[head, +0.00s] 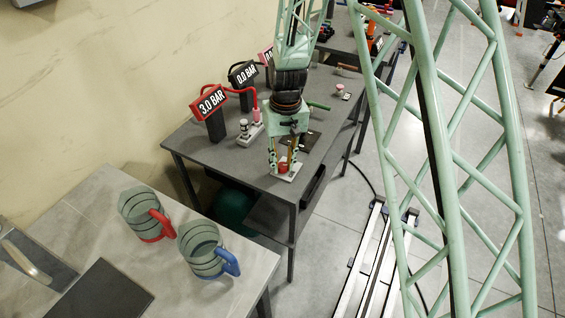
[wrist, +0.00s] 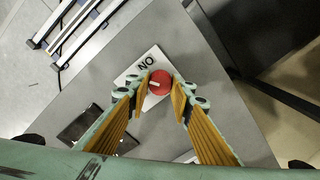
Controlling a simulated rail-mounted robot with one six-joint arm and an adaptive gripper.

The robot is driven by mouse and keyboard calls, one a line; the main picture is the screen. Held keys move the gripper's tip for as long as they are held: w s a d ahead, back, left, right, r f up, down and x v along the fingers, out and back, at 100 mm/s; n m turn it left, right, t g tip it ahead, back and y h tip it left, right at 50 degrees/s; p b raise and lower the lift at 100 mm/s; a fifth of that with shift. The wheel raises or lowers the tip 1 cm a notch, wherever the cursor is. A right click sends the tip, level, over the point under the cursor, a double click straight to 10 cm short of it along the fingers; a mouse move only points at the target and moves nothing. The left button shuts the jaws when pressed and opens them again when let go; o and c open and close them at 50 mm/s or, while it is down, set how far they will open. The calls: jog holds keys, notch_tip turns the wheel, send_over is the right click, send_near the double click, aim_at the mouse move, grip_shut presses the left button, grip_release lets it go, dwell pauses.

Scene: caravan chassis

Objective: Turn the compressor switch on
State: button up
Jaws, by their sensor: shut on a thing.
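The compressor switch is a red round knob (wrist: 160,83) with a white pointer mark, on a pale plate (wrist: 148,58). Lettering on the plate looks like an upside-down "ON". In the wrist view the pointer mark lies on the knob's left side, apart from the lettering. My gripper (wrist: 160,87) is shut on the knob, one finger on each side. In the head view the knob (head: 283,168) sits near the front corner of the dark table (head: 235,165), with my gripper (head: 284,163) pointing down over it.
A red gauge (head: 210,102) reads 3.0 BAR and a black gauge (head: 243,74) reads 0.0 BAR. Two glass jugs, red-handled (head: 143,212) and blue-handled (head: 204,247), stand on the nearer table.

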aim_at(284, 165)
jog(key=shift+m+p, duration=0.7)
jog(key=shift+m, duration=2.5)
jog(key=o, duration=0.9)
jog(key=shift+r, duration=0.1)
jog(key=r, duration=1.1)
jog(key=shift+s+d+r, duration=0.1)
jog(key=shift+d+r, duration=0.1)
jog(key=shift+r, duration=0.2)
